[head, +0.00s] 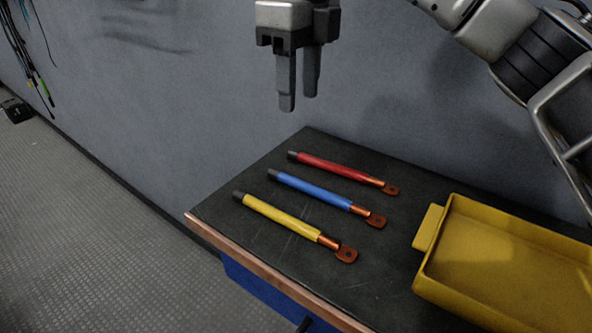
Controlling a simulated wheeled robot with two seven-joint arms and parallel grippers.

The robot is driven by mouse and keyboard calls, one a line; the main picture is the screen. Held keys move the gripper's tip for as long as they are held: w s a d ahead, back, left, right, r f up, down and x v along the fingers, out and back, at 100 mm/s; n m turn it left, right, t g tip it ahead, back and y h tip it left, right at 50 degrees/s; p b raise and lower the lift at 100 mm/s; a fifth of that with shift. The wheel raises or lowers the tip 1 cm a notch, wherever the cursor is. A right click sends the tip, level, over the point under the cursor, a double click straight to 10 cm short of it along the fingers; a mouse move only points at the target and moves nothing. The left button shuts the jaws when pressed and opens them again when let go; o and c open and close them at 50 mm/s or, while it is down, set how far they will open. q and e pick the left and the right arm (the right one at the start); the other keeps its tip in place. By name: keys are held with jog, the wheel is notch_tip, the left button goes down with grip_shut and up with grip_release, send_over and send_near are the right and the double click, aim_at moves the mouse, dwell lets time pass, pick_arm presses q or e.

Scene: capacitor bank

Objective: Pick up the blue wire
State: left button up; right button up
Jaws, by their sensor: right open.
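The blue wire (314,190) lies on the dark table top, with a dark tip at its left end and a copper lug at its right end. It lies between a red wire (338,167) behind it and a yellow wire (281,217) in front of it, apart from both. My right gripper (298,104) hangs fingers down at the top middle, above the table's back corner and clear of the wires. Nothing is between its fingers, which look close together from this angle. My left gripper is not in view.
A yellow tray (429,284) with a side handle stands on the table (221,207) at the right. A grey wall rises behind the table. Dark cables (22,50) hang at the far left. The table top around the wires is clear.

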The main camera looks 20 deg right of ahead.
jog(key=w, duration=0.1)
send_over(304, 182)
notch_tip(304, 182, down, 9)
jog(key=shift+a+f, duration=0.1)
jog(key=shift+f, duration=3.05)
grip_shut()
